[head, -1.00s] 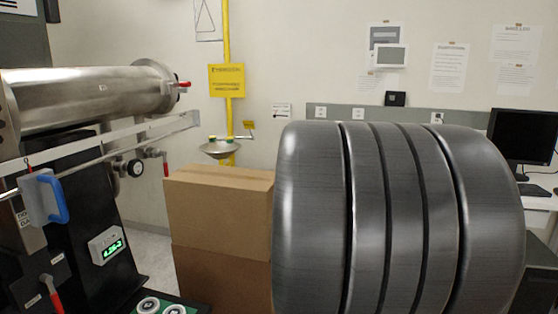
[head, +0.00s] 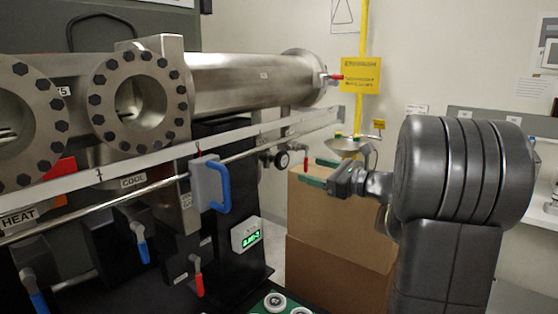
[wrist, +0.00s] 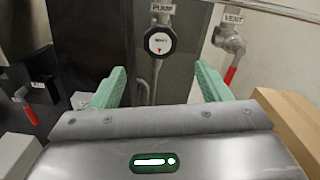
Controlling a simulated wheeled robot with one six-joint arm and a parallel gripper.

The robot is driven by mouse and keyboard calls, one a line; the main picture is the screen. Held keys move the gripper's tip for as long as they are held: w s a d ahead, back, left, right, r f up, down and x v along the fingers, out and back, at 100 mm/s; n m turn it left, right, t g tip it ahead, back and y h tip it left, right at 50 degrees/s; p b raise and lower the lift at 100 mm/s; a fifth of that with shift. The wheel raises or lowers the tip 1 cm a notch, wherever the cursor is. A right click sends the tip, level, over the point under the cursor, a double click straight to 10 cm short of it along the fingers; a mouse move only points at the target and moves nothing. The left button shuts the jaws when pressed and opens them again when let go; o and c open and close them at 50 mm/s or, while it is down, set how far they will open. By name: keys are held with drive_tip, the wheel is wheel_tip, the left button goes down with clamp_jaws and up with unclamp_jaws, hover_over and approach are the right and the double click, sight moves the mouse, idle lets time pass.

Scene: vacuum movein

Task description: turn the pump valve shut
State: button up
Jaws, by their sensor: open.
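A PUMP label (wrist: 162,7) shows at the top of the wrist view, with a metal fitting and a round gauge (wrist: 160,40) below it. No pump valve handle is clearly visible there. Right of it, a red-handled valve (wrist: 232,68) sits under a VENT label. In the head view, the gauge (head: 282,160) is left of my gripper (head: 321,172). My gripper is open, with teal fingers and nothing between them. In the wrist view, its fingers (wrist: 160,84) spread below the gauge, apart from it. A lower red handle (head: 198,280) has an unreadable label.
Stacked cardboard boxes (head: 330,255) stand behind and below my gripper. A long rail (head: 250,135) crosses in front of the steel chamber (head: 240,82). A blue-handled grey block (head: 208,186) hangs at the rail. A green display (head: 246,236) sits lower down.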

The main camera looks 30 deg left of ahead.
sight(284, 163)
drive_tip(key=a+p, duration=0.1)
drive_tip(key=a, duration=0.3)
drive_tip(key=a+p, duration=0.1)
drive_tip(key=a, duration=0.2)
drive_tip(key=w+a+p, duration=0.1)
drive_tip(key=a, duration=0.3)
drive_tip(key=shift+a, duration=0.3)
drive_tip(key=c, duration=1)
